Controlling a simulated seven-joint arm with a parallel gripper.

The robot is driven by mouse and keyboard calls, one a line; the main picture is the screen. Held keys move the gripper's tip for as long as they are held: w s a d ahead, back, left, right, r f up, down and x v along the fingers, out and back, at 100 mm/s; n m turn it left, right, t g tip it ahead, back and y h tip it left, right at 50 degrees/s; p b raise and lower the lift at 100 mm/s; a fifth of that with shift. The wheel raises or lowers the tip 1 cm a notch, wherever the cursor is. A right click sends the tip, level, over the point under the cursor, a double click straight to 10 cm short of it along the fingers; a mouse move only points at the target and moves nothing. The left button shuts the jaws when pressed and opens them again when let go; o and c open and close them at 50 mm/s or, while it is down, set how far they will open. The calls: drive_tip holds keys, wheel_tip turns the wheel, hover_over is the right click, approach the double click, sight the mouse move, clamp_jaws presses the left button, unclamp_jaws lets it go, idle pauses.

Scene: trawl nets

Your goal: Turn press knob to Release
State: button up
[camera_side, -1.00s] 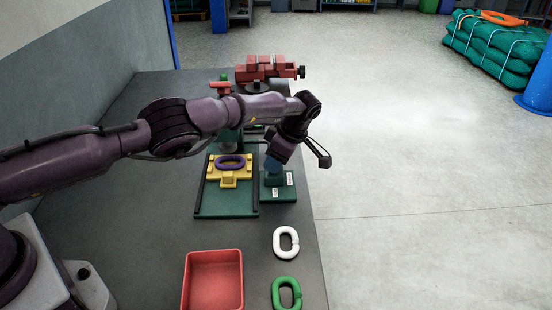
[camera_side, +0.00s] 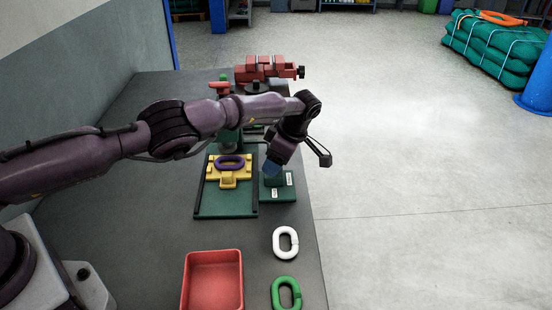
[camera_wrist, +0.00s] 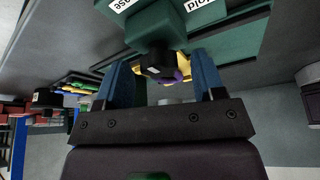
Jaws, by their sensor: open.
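The press knob box (camera_side: 279,191) is a low green block with two white labels, beside the press bed. Which label the knob points to I cannot tell. My gripper (camera_wrist: 162,76) is open, with its blue fingers apart on either side of the knob's near end. No grip on it shows. In the side view my gripper (camera_side: 272,168) is right over the box and hides much of the knob.
The green press bed (camera_side: 225,205) holds a yellow fixture (camera_side: 229,181) with a purple link (camera_side: 230,162). A red tray (camera_side: 213,280), a white link (camera_side: 285,243) and a green link (camera_side: 286,293) lie in front. A red vise (camera_side: 266,69) stands behind.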

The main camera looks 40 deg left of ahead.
wheel_tip(320, 180, up, 12)
drive_tip(key=d, duration=0.1)
drive_tip(key=shift+w+d+f, duration=0.15)
drive_tip(key=shift+w+d, duration=0.2)
drive_tip(key=shift+d, duration=0.05)
